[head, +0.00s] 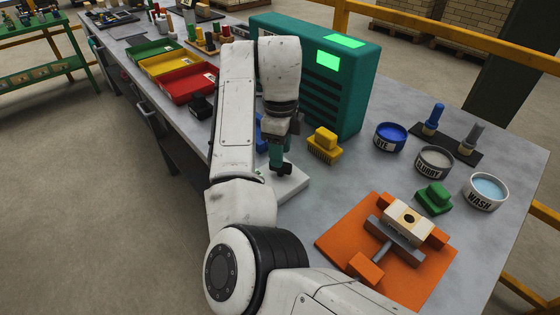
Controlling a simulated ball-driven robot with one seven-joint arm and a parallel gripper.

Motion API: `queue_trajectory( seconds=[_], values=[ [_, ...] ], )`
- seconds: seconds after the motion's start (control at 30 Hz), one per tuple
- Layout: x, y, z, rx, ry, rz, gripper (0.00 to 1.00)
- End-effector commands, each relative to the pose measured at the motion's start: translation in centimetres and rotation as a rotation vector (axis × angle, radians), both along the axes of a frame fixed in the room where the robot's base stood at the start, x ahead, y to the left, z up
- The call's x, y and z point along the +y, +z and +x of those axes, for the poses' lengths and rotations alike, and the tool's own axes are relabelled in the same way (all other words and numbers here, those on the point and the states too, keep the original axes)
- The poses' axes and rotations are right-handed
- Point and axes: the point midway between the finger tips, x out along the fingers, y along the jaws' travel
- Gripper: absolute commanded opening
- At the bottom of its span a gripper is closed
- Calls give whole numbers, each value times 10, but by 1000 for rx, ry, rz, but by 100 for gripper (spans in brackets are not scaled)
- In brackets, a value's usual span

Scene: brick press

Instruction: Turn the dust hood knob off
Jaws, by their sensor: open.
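The dust hood appears to be the teal slatted box (345,95) with lit green panels on its front and top, standing on the bench at the back centre. No knob can be clearly made out on it; my arm covers its left part. My gripper (280,170) points down in front of the hood, low over a white block (291,187). The gripper is open, but its fingertips are small and partly dark, so whether they touch anything cannot be told. A small green spot shows on the block beside the gripper.
A yellow brush (325,145) is close right of my gripper. Blue (390,137), grey (434,161) and wash (485,191) bowls stand at right. An orange mat (340,243) with a clamped block lies in front. Green, yellow and red trays (190,89) are at left.

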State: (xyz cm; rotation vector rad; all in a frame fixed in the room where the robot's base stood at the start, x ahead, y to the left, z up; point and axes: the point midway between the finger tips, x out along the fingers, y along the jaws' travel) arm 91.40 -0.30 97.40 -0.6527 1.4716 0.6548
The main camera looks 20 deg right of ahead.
Motion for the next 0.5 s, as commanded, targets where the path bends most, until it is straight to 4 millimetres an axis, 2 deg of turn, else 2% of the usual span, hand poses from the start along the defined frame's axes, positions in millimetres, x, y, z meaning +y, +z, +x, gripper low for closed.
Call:
queue_trajectory(
  seconds=[0.2, 0.5],
  values=[
    [0, -27, 0, -1, 0, -1, 44],
    [0, -35, 0, -1, 1, 0, 44]
  ],
)
